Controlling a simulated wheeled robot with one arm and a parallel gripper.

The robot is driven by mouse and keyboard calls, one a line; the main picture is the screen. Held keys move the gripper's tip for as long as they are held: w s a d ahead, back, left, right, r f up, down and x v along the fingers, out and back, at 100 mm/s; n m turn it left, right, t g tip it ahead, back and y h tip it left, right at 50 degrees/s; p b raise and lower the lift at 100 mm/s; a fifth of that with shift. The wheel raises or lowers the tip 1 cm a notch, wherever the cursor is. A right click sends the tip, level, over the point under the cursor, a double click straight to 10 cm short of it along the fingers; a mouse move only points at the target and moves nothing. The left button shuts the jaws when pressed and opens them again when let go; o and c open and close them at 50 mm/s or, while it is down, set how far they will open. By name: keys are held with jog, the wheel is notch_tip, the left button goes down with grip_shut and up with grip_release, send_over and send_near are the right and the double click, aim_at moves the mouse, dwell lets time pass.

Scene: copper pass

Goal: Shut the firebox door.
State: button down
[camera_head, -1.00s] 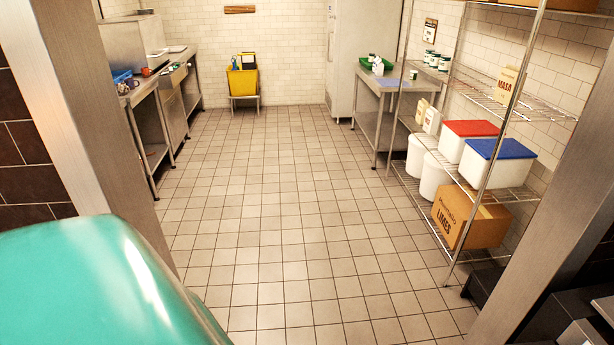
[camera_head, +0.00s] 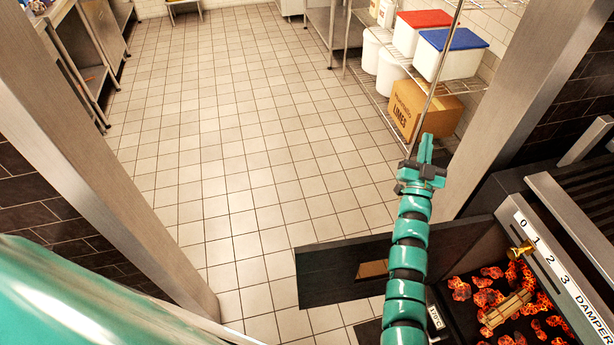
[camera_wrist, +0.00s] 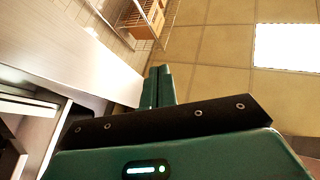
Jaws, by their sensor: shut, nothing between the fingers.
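The firebox (camera_head: 465,325) is at the lower right of the head view, with glowing coals and a pale log inside. Its dark door (camera_head: 335,272) stands open, swung out to the left over the tiled floor. A small tan rectangle shows on the door's face. In the wrist view my gripper's shut fingers (camera_wrist: 160,86) show; the door cannot be made out there.
A steel post (camera_head: 540,90) stands right of my gripper, and another post (camera_head: 100,150) at left. A wire shelf with lidded tubs and a limes box (camera_head: 425,110) is behind. A brass knob (camera_head: 520,250) sits by the damper scale. The floor (camera_head: 230,130) is clear.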

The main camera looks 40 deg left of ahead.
jog(key=w+a+f+n+g+y, duration=0.1)
jog(key=a+f+g, duration=0.3)
jog(key=a, duration=0.3)
jog(key=w+a+f+n+g, duration=0.1)
jog(key=w+a+f+g, duration=0.1)
jog(key=a+f+g, duration=0.4)
jog(key=s+a+f+n+g+h+p, duration=0.1)
jog(key=s+a+f+g, duration=0.15)
jog(key=a, duration=0.25)
jog(key=s+a+f+n+g, duration=0.1)
jog(key=s+a+f+g, duration=0.1)
jog(key=s+a+f, duration=0.25)
jog(key=s+a+f+n+g+h, duration=0.2)
jog(key=s+f+g+h, duration=0.15)
jog(key=s+g, duration=0.4)
jog(key=s+d+r+n+g+h, duration=0.1)
jog(key=s+d+r+h, duration=0.15)
jog(key=s, duration=0.45)
jog(key=s+d+r+g+h, duration=0.1)
jog(key=s+d+h, duration=0.25)
jog(key=s, duration=0.45)
jog(key=s+d+f+p, duration=0.3)
jog(key=s+f+p, duration=0.1)
jog(key=f+p, duration=0.3)
notch_tip(320, 180, down, 2)
jog(key=shift+s+d+f+g+p, duration=0.1)
jog(key=shift+s+d+g+p, duration=0.2)
jog(key=shift+d+p, duration=0.1)
